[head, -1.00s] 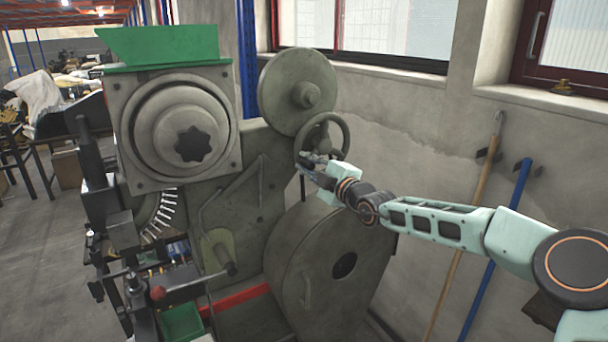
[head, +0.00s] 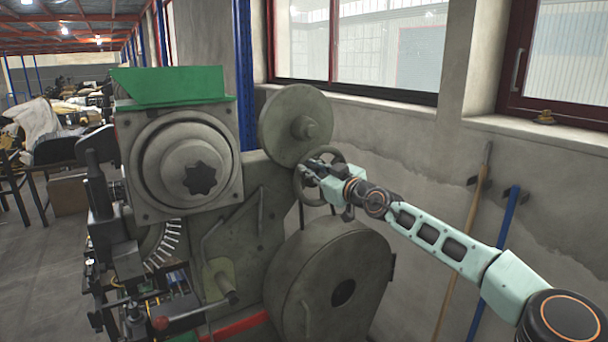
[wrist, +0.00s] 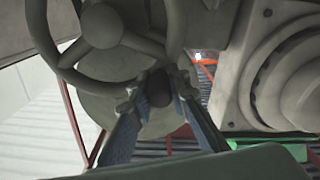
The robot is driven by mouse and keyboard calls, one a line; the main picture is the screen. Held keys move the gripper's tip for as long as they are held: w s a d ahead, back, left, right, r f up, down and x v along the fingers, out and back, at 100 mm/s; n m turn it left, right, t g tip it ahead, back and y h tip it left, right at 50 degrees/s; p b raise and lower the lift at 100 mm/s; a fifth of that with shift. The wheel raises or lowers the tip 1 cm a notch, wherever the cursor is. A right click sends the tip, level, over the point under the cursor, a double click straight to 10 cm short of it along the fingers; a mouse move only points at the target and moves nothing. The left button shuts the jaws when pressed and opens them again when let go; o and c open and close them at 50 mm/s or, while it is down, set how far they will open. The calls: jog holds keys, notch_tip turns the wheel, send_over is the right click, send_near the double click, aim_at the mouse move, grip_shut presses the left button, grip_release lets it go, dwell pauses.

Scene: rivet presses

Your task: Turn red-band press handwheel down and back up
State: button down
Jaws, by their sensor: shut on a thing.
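The grey-green handwheel (head: 330,150) stands on the side of the press, below the round disc at its top. In the wrist view its rim (wrist: 48,45) and spokes show at upper left. A dark round handle (wrist: 158,88) projects from the rim. The red band (head: 240,327) runs low along the press base.
The press body (head: 180,165) with its green top (head: 170,86) stands left of the wheel. A large round guard (head: 335,275) lies below it. A wall with windows is behind. A wooden pole (head: 462,245) and a blue pole (head: 497,255) lean at right.

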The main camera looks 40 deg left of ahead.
jog(key=shift+w+d+r+m, duration=0.2)
jog(key=shift+w+r+m, duration=0.2)
jog(key=shift+r+m, duration=0.25)
jog(key=c, duration=1.8)
grip_release()
jog(key=shift+f, duration=0.1)
jog(key=shift+v, duration=6)
jog(key=shift+w, duration=0.1)
